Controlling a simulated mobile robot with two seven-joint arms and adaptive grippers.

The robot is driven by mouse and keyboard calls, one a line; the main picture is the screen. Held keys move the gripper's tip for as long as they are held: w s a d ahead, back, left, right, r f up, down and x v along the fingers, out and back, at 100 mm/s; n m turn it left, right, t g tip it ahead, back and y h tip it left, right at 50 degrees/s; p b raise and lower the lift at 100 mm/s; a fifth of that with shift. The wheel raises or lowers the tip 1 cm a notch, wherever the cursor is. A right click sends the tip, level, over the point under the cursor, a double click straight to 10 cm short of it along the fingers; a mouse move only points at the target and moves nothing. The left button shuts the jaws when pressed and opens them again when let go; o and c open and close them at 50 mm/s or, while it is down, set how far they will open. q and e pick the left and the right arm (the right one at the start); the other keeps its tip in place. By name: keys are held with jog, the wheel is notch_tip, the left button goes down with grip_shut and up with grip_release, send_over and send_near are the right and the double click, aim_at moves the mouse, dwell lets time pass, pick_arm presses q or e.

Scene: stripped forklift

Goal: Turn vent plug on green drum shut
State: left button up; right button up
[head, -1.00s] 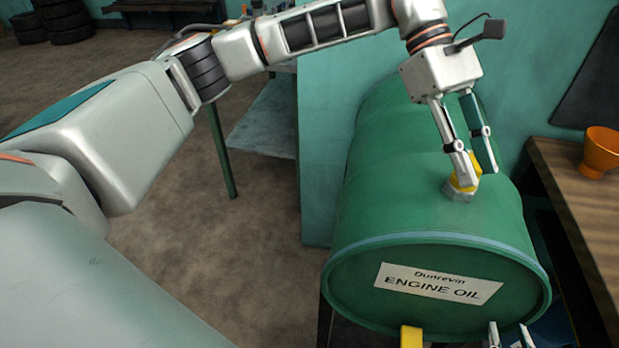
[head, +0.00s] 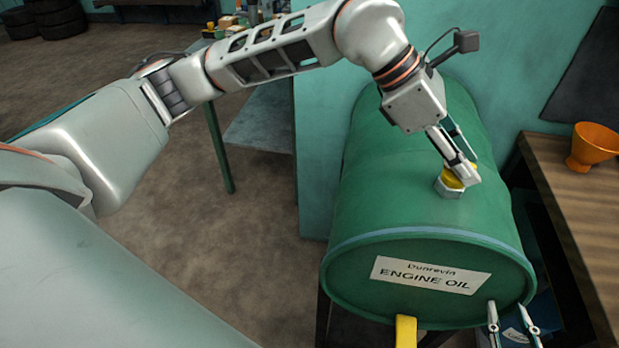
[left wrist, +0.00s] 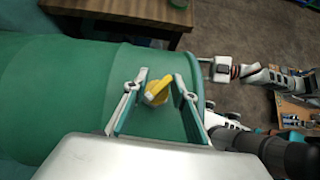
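The green drum (head: 400,200) lies on its side with an "Engine Oil" label on its end. The yellow vent plug (head: 452,181) sits in a pale hexagonal fitting (head: 450,191) on top of it. My left gripper (head: 470,172) is over the plug, and a finger hides part of it. In the left wrist view, the plug's yellow handle (left wrist: 157,91) lies slanted between the two fingers of my left gripper (left wrist: 160,76), with gaps visible on both sides. My right gripper (head: 511,318) is open and empty, low by the right of the drum's labelled end.
A yellow tap handle (head: 405,331) sticks out low at the drum's front end. A wooden bench (head: 575,205) with an orange funnel (head: 593,147) stands to the right. A teal wall is behind the drum. Open floor (head: 255,260) lies to the left.

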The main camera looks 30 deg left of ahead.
pick_arm(q)
jog(key=shift+r+n+t, duration=0.1)
jog(key=shift+n+t, duration=0.2)
jog(key=shift+n, duration=0.1)
jog(key=v, duration=0.7)
jog(key=s+d+r+g+h, duration=0.2)
jog(key=s+d+g+h, duration=0.1)
jog(key=s+d+h, duration=0.4)
notch_tip(320, 180, up, 9)
jog(key=w+n+t+h, duration=0.1)
jog(key=n+t+h, duration=0.2)
jog(key=n+h, duration=0.4)
jog(key=w+a+f+n+t+y, duration=0.2)
jog(key=w+a+n+t+y, duration=0.3)
jog(key=n+t, duration=0.45)
jog(key=w+a+f+n+t+y, duration=0.35)
jog(key=w+a+n+t, duration=0.2)
jog(key=n+t, duration=0.35)
jog(key=w+a+f+n+y, duration=0.2)
jog(key=a+f+n+y, duration=0.6)
jog(key=n+y, duration=0.1)
jog(key=s+a+f+n+g+y, duration=0.2)
jog(key=a+f, duration=0.3)
jog(key=f, duration=0.5)
jog(key=s+a+f+n+g+y, duration=0.3)
jog(key=a+f+n+g+y, duration=0.1)
jog(key=f, duration=0.7)
jog(key=shift+a+n+y+p, duration=0.35)
jog(key=shift+a+n+y, duration=0.1)
jog(key=shift+a, duration=0.45)
